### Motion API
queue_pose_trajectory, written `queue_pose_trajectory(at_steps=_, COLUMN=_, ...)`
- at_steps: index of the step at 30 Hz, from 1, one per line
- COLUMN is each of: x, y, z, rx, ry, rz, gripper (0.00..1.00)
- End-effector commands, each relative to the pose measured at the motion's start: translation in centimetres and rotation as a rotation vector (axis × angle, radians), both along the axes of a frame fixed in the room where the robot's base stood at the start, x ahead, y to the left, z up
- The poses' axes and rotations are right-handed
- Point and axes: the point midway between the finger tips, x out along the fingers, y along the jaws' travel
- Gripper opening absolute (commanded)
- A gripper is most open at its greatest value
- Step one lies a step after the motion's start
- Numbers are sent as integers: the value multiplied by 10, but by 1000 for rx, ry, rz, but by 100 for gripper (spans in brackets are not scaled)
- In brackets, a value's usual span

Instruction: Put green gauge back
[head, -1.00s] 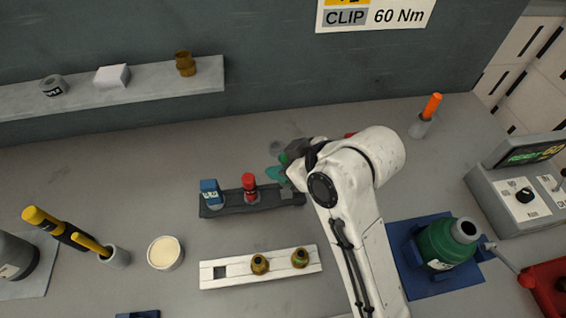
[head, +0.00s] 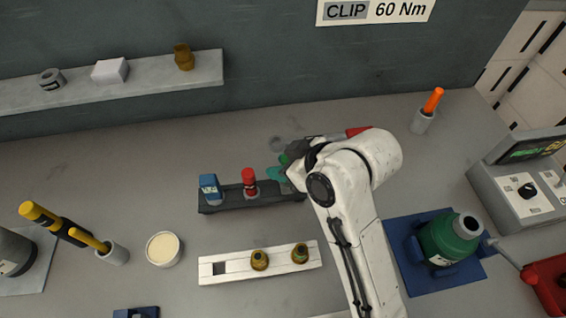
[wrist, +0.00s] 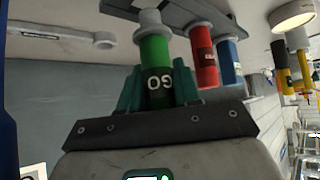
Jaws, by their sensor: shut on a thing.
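The green gauge (wrist: 156,72), with "GO" lettering upside down in the wrist view, is clamped between the teal fingers of my gripper (wrist: 158,92). Its grey end overlaps the dark rack (wrist: 185,12) in that view; I cannot tell whether it touches it. In the head view my gripper (head: 281,172) is at the right end of the rack (head: 225,204), and the arm covers most of the gauge. A red gauge (head: 249,182) and a blue gauge (head: 209,188) stand upright in the rack.
A pale block (head: 235,266) with two brass pieces lies in front of the rack. A cream-topped round pot (head: 164,249) is at left. A green bottle-like part (head: 447,240) sits in a blue fixture at right. A red-handled tool (head: 357,131) lies behind my arm.

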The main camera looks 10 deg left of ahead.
Motion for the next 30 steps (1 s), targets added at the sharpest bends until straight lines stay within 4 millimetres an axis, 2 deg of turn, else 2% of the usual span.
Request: queue_pose_trajectory(at_steps=30, x=0, y=0, z=-24, rx=1, ry=-1, rz=-1, gripper=0)
